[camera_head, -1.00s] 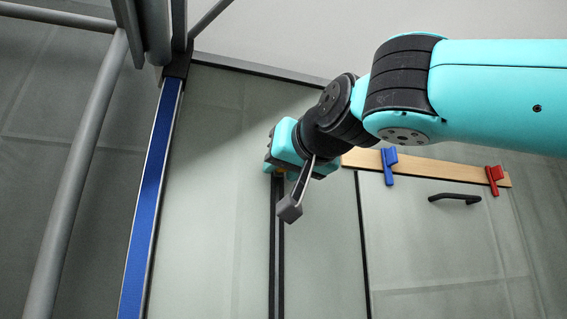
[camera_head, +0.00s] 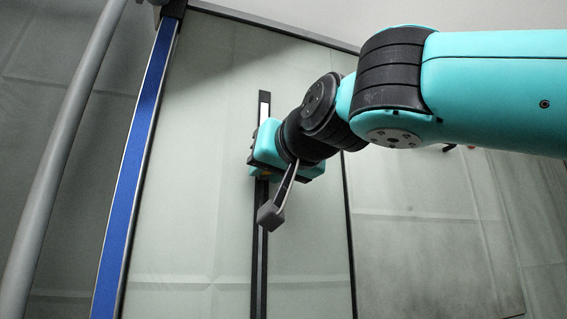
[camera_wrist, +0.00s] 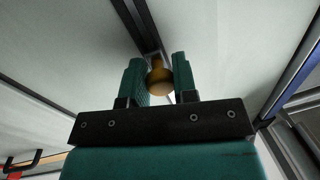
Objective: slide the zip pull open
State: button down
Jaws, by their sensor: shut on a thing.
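The zip track (camera_head: 264,105) is a dark vertical strip with a pale line on the light panel. It shows above and below my gripper in the head view. The zip pull is a brass-coloured knob (camera_wrist: 159,78) on the dark track in the wrist view. My gripper (camera_wrist: 159,80) has its two teal fingers on either side of the knob and is shut on it. In the head view my gripper (camera_head: 262,172) is against the track, and the pull is mostly hidden behind it.
A blue strip (camera_head: 137,160) runs up the panel's left side, with a grey pole (camera_head: 62,165) farther left. A dark seam (camera_head: 348,230) runs to the right of the track. A dark handle (camera_wrist: 38,158) shows at lower left in the wrist view. The panel around the track is clear.

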notch_tip(320, 180, down, 26)
jog(key=b, duration=2.1)
jog(key=c, duration=0.9)
grip_release()
jog(key=shift+r, duration=0.1)
jog(key=shift+s, duration=0.1)
jog(key=shift+b+v, duration=2.2)
jog(key=shift+v, duration=6.45)
jog(key=shift+a, duration=0.1)
